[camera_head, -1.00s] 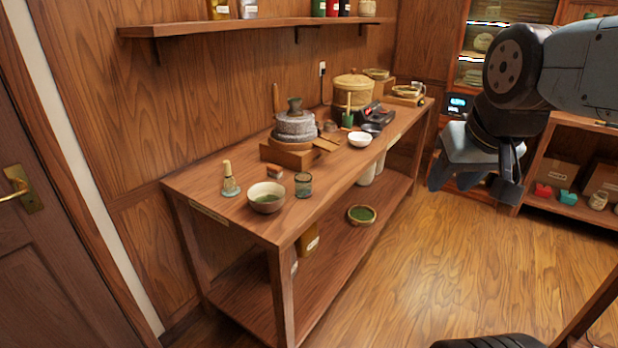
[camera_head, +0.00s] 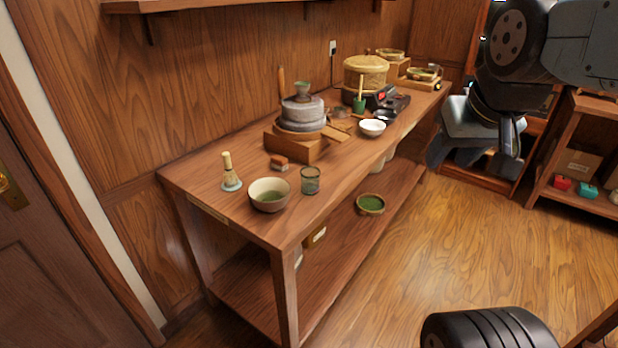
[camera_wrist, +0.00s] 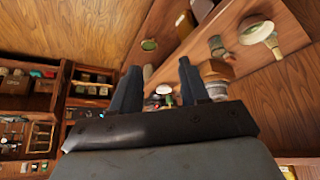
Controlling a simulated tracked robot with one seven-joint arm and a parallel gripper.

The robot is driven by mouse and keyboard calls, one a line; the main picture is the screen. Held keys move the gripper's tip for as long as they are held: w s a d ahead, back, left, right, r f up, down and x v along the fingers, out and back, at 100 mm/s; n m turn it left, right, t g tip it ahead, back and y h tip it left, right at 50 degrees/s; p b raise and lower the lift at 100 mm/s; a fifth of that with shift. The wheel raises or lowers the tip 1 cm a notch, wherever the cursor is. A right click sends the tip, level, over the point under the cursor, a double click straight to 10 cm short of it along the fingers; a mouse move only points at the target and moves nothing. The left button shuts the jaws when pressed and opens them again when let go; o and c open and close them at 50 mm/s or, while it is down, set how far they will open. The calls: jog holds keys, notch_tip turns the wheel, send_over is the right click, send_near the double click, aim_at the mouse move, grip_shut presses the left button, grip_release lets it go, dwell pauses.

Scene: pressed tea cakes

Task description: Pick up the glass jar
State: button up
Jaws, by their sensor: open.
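The glass jar (camera_head: 310,180) is a small, clear greenish jar standing upright near the front edge of the wooden table, just right of a bowl. My gripper (camera_head: 478,166) hangs in the air at the right of the head view, well to the right of the jar and apart from it. In the wrist view my gripper (camera_wrist: 158,84) shows two dark fingers spread apart with nothing held between them.
A bowl with green contents (camera_head: 269,195), a whisk on a stand (camera_head: 229,173) and a small brown block (camera_head: 279,163) surround the jar. A stone mill (camera_head: 300,112) stands behind. A green-filled dish (camera_head: 370,204) sits on the lower shelf. The floor right of the table is open.

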jog(key=o, duration=0.3)
jog(key=shift+w+a+f, duration=0.15)
jog(key=shift+a+f, duration=0.1)
jog(key=shift+f, duration=0.05)
jog(key=o, duration=0.5)
jog(key=w+a+f+m+g+y, duration=0.1)
jog(key=a+f+g+y, duration=0.1)
jog(key=w+a+f+m+g+y, duration=0.2)
jog(key=f, duration=0.1)
jog(key=w+a+f+m+g+y, duration=0.1)
jog(key=w+a+f+g, duration=0.1)
jog(key=a, duration=0.1)
jog(key=shift+f+y, duration=0.2)
jog(key=shift+y, duration=0.2)
jog(key=shift+o, duration=0.2)
jog(key=w+a+f+m+g+y, duration=0.1)
jog(key=w+a+f+m+y, duration=0.45)
jog(key=w, duration=0.25)
jog(key=m+t+y, duration=0.5)
jog(key=m+t, duration=0.4)
jog(key=m, duration=0.5)
send_near(310, 181)
jog(key=w+a, duration=0.2)
jog(key=w, duration=0.1)
jog(key=w+a, duration=0.1)
jog(key=w, duration=0.1)
jog(key=shift+a+f, duration=0.2)
jog(key=shift+a, duration=0.2)
jog(key=shift+t, duration=0.3)
jog(key=shift+x, duration=2.75)
